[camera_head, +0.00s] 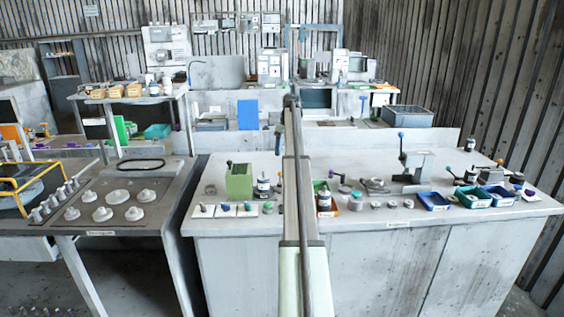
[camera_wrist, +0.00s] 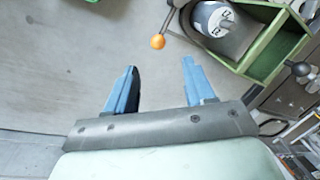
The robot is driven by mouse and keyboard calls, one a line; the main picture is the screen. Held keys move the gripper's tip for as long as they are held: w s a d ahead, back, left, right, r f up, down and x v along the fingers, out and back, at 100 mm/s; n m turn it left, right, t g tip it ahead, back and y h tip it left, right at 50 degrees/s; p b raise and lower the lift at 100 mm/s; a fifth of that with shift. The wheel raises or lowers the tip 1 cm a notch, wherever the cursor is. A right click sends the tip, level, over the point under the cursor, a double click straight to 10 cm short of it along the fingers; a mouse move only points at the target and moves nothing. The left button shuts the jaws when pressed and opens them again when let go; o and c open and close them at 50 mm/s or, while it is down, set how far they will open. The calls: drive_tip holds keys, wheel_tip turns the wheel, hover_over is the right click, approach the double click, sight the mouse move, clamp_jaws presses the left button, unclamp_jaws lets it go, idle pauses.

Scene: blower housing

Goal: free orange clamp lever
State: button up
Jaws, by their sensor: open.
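In the wrist view, an orange ball knob (camera_wrist: 158,41) sits on the end of a thin lever rod that runs up and right toward a green box-shaped housing (camera_wrist: 262,65). A grey cylinder with dark number labels (camera_wrist: 215,22) lies inside the housing. My gripper (camera_wrist: 160,64) is open and empty, its two blue fingers spread apart. The orange knob appears just beyond the fingertips, roughly between them, and is not touched. In the head view my arm stands across the middle of the bench, and I cannot tell there which lever this is.
A dark ball knob (camera_wrist: 301,69) on another lever lies right of the housing. In the head view, a green box (camera_head: 239,182) stands left of my arm. Blue bins (camera_head: 434,201) and several small parts crowd the bench right of it. Grey surface left of the orange knob looks clear.

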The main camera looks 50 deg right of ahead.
drive_tip(key=shift+s+d+r, duration=0.1)
drive_tip(key=shift+d+r, duration=0.1)
drive_tip(key=shift+r, duration=0.8)
drive_tip(key=shift+d+r, duration=0.2)
drive_tip(key=shift+r, duration=0.75)
